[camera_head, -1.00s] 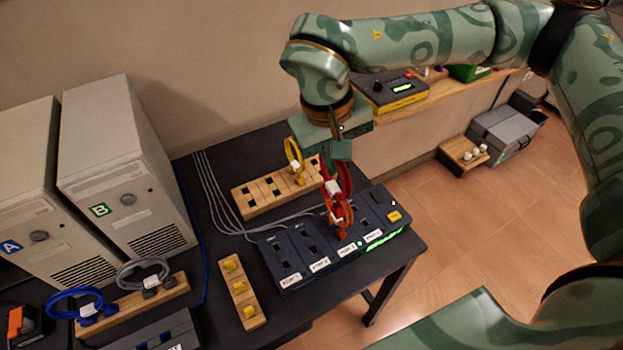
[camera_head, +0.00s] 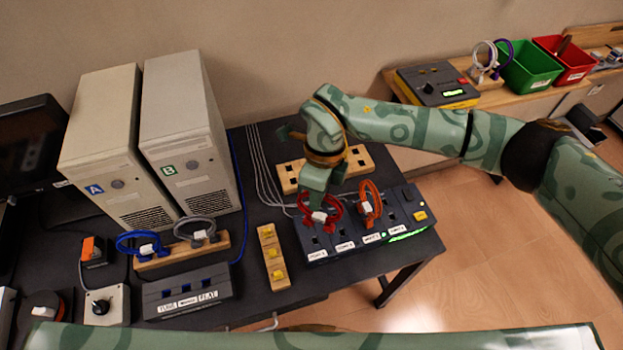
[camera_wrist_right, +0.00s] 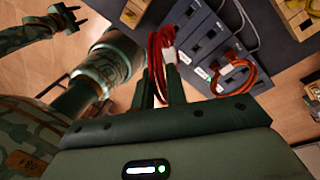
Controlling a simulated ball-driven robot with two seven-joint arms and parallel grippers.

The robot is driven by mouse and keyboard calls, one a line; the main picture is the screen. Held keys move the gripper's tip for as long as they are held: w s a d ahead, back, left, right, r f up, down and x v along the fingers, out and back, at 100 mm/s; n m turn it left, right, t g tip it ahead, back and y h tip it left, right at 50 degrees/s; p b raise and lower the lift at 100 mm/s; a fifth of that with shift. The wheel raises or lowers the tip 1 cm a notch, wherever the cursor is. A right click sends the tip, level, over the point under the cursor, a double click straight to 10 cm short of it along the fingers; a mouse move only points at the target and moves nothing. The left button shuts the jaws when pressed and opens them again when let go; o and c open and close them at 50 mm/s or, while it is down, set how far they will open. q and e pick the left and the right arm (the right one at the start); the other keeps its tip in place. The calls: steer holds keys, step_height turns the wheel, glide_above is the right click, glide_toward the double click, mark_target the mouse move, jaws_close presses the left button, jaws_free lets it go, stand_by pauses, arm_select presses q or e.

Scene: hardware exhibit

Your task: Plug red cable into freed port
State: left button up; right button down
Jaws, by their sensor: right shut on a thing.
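The red cable (camera_head: 322,209) is a loop with a white tag, held over the left ports of the dark port panel (camera_head: 412,192). My right gripper (camera_head: 317,196) is shut on it, pointing down. In the right wrist view the red cable (camera_wrist_right: 160,50) hangs between the fingertips (camera_wrist_right: 163,78). Whether its plug touches a port is hidden. An orange cable (camera_head: 370,206) with a white tag sits in the panel, right of the red one. My left gripper (camera_wrist_right: 66,18) shows only in the right wrist view, fingers apart and empty, away from the panel.
A wooden socket block (camera_head: 289,178) lies behind the panel, partly hidden by my arm. A wooden strip with yellow pieces (camera_head: 272,257) lies left of the panel. Blue (camera_head: 138,243) and grey (camera_head: 196,230) cables sit beside the towers. Thin grey wires run behind.

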mark_target(309, 221)
step_height(309, 221, down, 7)
steer(key=w+a+m+t+y+b, duration=0.1)
steer(key=w+m+b, duration=0.2)
steer(key=m, duration=0.7)
steer(key=shift+a+r+b, duration=0.15)
steer(key=shift+b, duration=0.45)
steer(key=shift+p, duration=0.3)
stand_by(0.5)
steer(key=shift+f+b, duration=0.35)
steer(key=shift+f, duration=0.65)
stand_by(2.3)
stand_by(0.3)
steer(key=c, duration=0.7)
jaws_free()
